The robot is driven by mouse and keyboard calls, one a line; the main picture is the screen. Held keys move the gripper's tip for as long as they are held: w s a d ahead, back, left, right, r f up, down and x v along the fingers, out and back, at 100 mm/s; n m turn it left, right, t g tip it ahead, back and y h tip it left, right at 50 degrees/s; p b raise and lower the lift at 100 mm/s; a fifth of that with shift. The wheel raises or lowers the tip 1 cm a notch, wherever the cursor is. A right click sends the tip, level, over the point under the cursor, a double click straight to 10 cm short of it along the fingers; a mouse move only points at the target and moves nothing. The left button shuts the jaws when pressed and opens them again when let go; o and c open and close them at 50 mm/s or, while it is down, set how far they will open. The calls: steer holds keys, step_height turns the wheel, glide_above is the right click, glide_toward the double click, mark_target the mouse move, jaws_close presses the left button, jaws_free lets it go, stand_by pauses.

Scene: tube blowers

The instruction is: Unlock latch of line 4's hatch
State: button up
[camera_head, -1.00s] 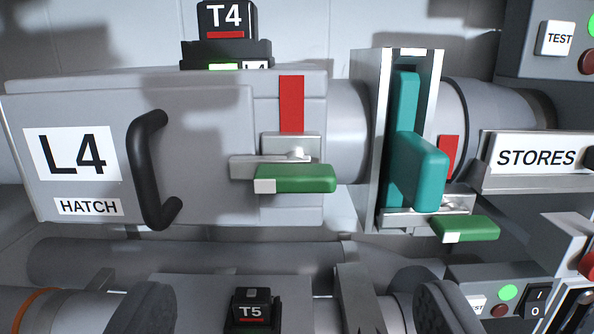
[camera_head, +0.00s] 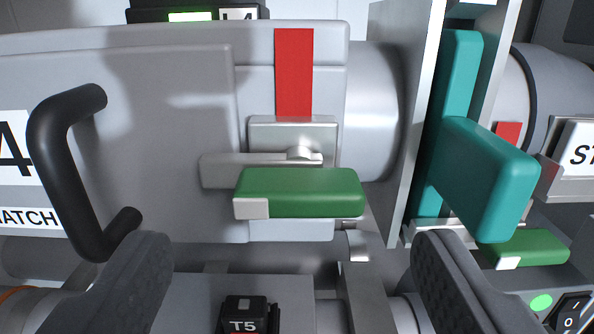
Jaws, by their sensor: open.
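The line 4 hatch (camera_head: 170,110) is a grey box with a black bar handle (camera_head: 62,160) on its left. Its latch has a green lever (camera_head: 315,190) with a white end at its left, lying level on a metal mount (camera_head: 270,135). A red stripe (camera_head: 294,72) runs down the hatch just above the mount. My gripper (camera_head: 290,285) shows as two dark ridged fingers at the bottom, spread wide apart and empty. The green lever is ahead of and above the gap between them, apart from both.
Right of the hatch stands a metal gate frame with a teal handle (camera_head: 485,180) and a second green lever (camera_head: 525,250). A black T5 block (camera_head: 246,315) sits low between my fingers. A switch box (camera_head: 570,310) is at the lower right.

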mark_target(299, 203)
steer(key=shift+w+d+r, duration=0.15)
steer(key=shift+w+r, duration=0.05)
steer(key=shift+w, duration=0.75)
steer(key=shift+w+a+f, duration=0.2)
steer(key=shift+w, duration=0.25)
steer(key=shift+w+r+p, duration=0.15)
steer(key=shift+w+p, duration=0.2)
steer(key=shift+w+d, duration=0.2)
steer(key=shift+w, duration=0.3)
